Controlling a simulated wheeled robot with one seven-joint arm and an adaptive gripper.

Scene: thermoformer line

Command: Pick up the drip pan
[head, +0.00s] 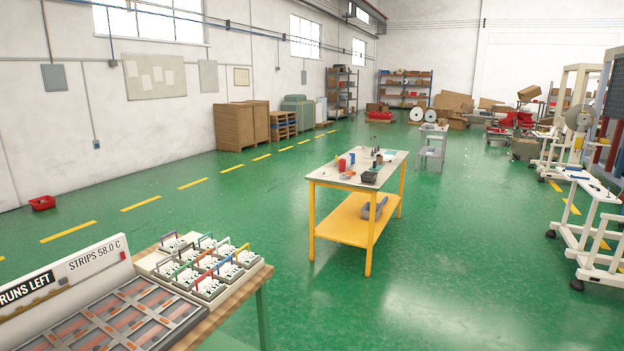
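No thing in view can be told for certain as the drip pan. A small red open container (42,203) sits on the green floor at the far left, close to the wall. A small dark container (369,177) stands at the front edge of the yellow-legged table's top (335,172). Both are too small in the picture to make out in detail. My gripper is not in view in the head view.
A wooden bench at the lower left bears a white tray (154,263) of colored-handled pieces and a sign (85,273). White frames (590,230) stand at the right. A grey cart (431,150), shelves and boxes are farther back. Green floor between is clear.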

